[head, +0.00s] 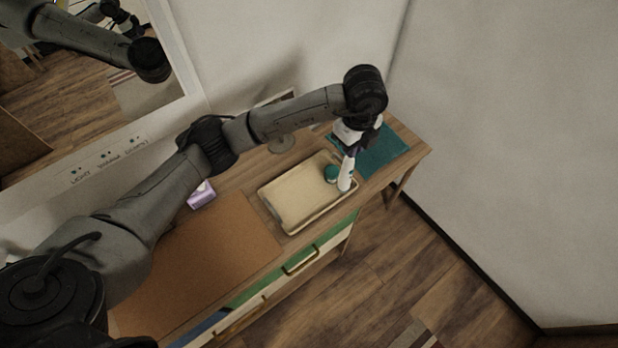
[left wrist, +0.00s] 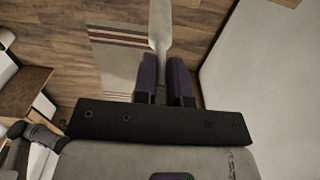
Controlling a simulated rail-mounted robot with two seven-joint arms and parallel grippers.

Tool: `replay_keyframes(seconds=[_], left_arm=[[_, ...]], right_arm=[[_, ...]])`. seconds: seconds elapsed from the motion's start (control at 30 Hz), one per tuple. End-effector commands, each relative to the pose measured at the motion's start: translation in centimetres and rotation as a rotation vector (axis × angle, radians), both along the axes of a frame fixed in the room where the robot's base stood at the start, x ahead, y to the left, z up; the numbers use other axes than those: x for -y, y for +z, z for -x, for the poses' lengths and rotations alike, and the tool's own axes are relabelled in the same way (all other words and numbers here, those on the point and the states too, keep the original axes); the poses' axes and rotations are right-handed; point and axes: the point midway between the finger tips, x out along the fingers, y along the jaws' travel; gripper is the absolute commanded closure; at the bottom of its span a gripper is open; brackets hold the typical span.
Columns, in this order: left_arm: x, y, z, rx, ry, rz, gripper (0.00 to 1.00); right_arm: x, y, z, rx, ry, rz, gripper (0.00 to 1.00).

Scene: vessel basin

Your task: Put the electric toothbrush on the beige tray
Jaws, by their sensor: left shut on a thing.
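My left gripper (head: 350,147) is shut on the white electric toothbrush (head: 346,176), which hangs below the fingers, roughly upright and slightly tilted. In the left wrist view the left gripper (left wrist: 166,82) has its two dark fingers around the pale toothbrush (left wrist: 161,25). The beige tray (head: 296,200) lies on the wooden table. The toothbrush's lower end shows over the tray's right end, near the rim; I cannot tell whether it touches. The right gripper is not in view.
A dark green object (head: 331,173) is at the tray's right end, beside the toothbrush. A teal cloth (head: 385,158) lies right of the tray. A purple-and-white box (head: 201,194) and a brown mat (head: 205,255) are to the left. A mirror (head: 95,75) stands behind. The tray's middle is bare.

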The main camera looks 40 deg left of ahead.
Motion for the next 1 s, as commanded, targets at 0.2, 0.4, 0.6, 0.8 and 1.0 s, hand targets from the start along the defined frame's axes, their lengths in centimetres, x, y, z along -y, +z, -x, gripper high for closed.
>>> replay_keyframes(seconds=[0.2, 0.4, 0.6, 0.8, 1.0], left_arm=[[-4.2, -2.2, 1.3, -0.004, 0.014, -0.005, 1.0], [-7.8, -4.6, 2.5, -0.004, 0.012, -0.003, 1.0], [-9.9, -6.1, 3.1, -0.002, 0.01, -0.001, 1.0], [-10.5, -6.6, 3.3, 0.001, 0.007, -0.001, 1.0], [-10.5, -8.1, 3.4, -0.003, 0.009, -0.001, 1.0]], right_arm=[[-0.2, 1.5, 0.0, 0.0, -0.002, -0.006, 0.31], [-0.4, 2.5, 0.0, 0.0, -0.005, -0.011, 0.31], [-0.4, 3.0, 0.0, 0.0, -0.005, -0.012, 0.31], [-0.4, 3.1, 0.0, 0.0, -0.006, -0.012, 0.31], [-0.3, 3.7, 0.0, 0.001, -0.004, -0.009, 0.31]])
